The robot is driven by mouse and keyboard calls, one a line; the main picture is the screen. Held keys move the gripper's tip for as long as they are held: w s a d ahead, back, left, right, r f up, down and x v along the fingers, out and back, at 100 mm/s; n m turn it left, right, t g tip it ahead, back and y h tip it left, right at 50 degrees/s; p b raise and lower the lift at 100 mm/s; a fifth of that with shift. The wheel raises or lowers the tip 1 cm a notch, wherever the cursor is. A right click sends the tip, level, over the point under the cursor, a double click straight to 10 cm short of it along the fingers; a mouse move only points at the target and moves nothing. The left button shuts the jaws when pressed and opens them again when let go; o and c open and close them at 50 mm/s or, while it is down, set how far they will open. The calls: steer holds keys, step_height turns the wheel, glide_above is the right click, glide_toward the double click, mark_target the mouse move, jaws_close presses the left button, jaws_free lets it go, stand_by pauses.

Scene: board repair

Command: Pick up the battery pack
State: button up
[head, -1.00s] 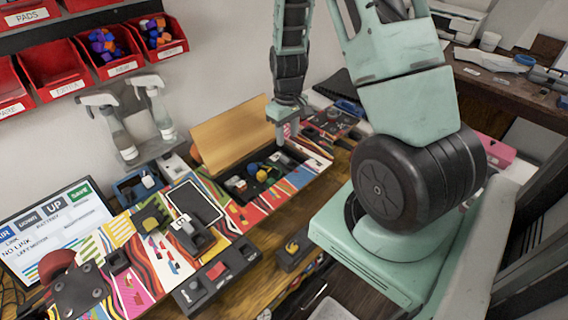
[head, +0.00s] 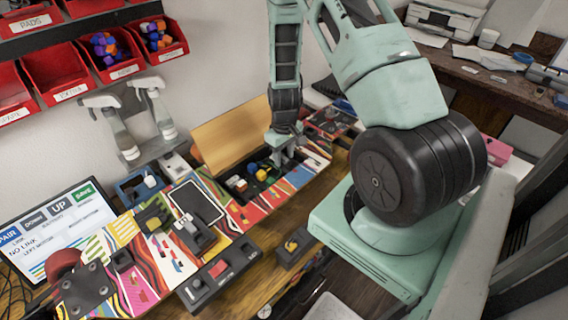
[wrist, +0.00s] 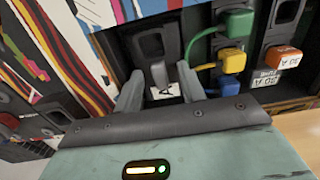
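My gripper (head: 283,156) hangs low over the right end of the open compartment in the skateboard-like board (head: 143,290). In the wrist view my gripper (wrist: 160,88) has its two grey fingers apart. A small grey upright piece (wrist: 159,74) shows between them, with a white label marked with dark print near its foot. I cannot tell whether the fingers touch it. No part is clearly readable as the battery pack; an orange-topped block (wrist: 283,57) with a white label sits in a dark slot to the right.
Green (wrist: 236,22), yellow (wrist: 232,61) and blue (wrist: 222,88) plugs with cables sit right of the fingers. A tan lid (head: 232,134) stands open behind the compartment. Spray bottles (head: 155,105) and a screen (head: 62,235) stand left. A small dark box (head: 296,246) lies in front.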

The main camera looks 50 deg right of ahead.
mark_target(284, 157)
jaws_close()
steer(key=shift+r, duration=0.15)
step_height(284, 157, up, 10)
steer(key=b, duration=0.1)
steer(key=shift+b, duration=0.35)
stand_by(0.5)
